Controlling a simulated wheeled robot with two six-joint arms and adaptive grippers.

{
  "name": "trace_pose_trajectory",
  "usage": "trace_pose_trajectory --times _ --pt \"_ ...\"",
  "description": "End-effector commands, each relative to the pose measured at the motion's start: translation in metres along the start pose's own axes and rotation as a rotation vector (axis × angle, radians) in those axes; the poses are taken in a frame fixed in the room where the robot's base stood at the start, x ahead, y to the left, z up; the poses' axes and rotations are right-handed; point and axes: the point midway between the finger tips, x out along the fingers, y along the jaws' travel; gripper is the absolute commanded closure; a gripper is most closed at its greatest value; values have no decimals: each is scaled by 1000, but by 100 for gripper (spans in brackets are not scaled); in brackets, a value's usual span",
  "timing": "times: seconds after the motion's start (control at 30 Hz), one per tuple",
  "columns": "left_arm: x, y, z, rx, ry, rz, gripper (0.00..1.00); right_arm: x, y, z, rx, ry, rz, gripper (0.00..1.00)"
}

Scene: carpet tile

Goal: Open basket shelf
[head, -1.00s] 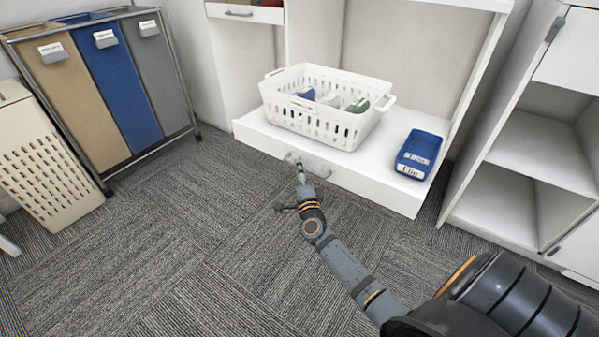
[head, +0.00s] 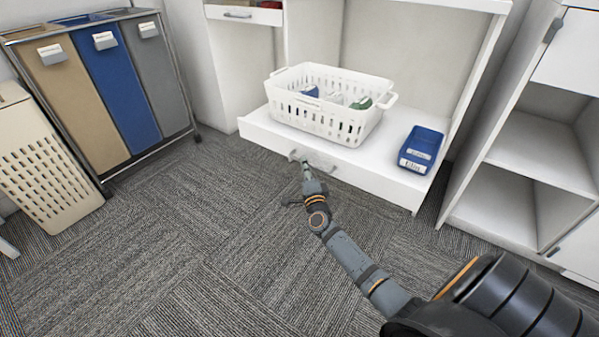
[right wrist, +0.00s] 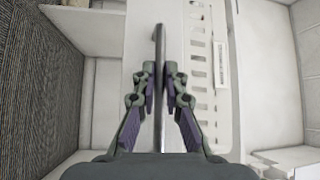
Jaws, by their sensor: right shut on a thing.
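The basket shelf (head: 385,178) is a white pull-out shelf low in a white cabinet, standing partly out past the cabinet front. A white perforated basket (head: 345,125) stands on it with several items inside. A metal bar handle (head: 322,164) is on the shelf's front face. My right gripper (head: 305,165) is at the left end of this handle. In the right wrist view the handle (right wrist: 159,45) runs between the two fingers of the gripper (right wrist: 160,75), which are shut on it. My left gripper is in neither view.
A blue bin (head: 421,148) sits on the shelf's right end. An open white cabinet (head: 520,170) stands at right. Tan, blue and grey hampers (head: 118,85) and a cream perforated bin (head: 40,165) stand at left. The carpet in front of the shelf is clear.

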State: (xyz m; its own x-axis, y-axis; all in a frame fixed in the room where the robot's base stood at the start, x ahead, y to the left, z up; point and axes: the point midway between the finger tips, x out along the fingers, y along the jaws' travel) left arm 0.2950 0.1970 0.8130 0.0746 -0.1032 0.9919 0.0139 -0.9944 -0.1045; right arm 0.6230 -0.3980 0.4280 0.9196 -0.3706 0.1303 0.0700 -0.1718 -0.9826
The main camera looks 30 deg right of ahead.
Motion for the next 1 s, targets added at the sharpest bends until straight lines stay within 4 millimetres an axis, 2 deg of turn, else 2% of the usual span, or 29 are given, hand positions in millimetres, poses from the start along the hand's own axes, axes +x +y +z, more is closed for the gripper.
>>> trace_pose_trajectory --times 0.03,0.2,0.57,0.6,0.77,1.0 --pt "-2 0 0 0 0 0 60 10 -2 -9 -4 0 -9 100" --pt "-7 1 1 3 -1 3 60 31 4 -29 -1 1 -9 100" --pt "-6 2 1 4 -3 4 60 36 4 -34 3 1 -9 100" --pt "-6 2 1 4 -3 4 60 36 4 -34 3 1 -9 88" --pt "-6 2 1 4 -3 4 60 36 4 -34 2 1 -8 66" --pt "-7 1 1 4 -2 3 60 35 6 -34 1 1 -4 66"
